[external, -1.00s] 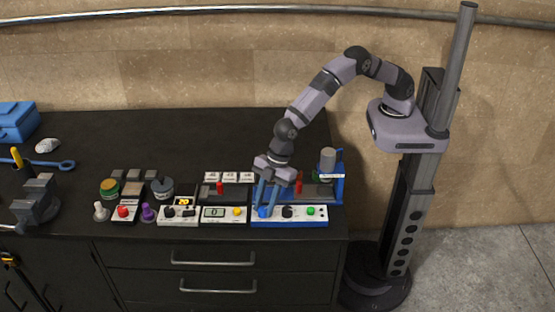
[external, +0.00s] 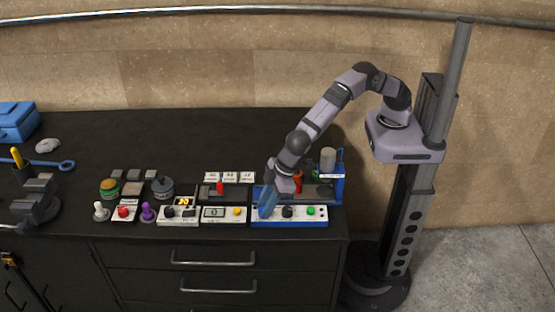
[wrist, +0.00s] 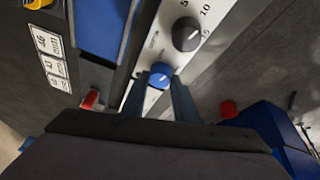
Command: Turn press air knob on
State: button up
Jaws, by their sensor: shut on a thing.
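The press air knob is a small blue knob (wrist: 160,72) with a white pointer line, on the white front panel (wrist: 220,12) of the blue press. In the wrist view my gripper (wrist: 160,84) has one blue finger on each side of the knob and is shut on it. In the external view my gripper (external: 267,208) is at the left end of the press panel (external: 298,221), and its fingers hide the knob. The panel lettering beside the knob is too small to read.
Right of my gripper on the panel are a black dial (external: 287,211) and a green button (external: 311,211). The press frame (external: 339,185) and a red part (external: 298,181) stand close behind.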

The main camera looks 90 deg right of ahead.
jog(key=m+h, duration=0.1)
jog(key=m, duration=0.1)
jog(key=shift+a+m+b, duration=0.15)
jog(key=shift+m+b, duration=0.15)
jog(key=shift+m, duration=0.1)
jog(key=shift+m+h+p, duration=0.35)
jog(key=shift+m+h, duration=0.05)
jog(key=shift+m, duration=0.5)
jog(key=shift+m+g+h+p, duration=0.3)
jog(key=shift+m+h+p, duration=0.3)
jog(key=shift+m+p, duration=0.85)
jog(key=shift+m, duration=0.35)
jog(key=o, duration=1.1)
jog(key=shift+c, duration=0.2)
jog(key=shift+a, duration=0.1)
jog(key=b+v, duration=0.1)
jog(key=v, duration=0.6)
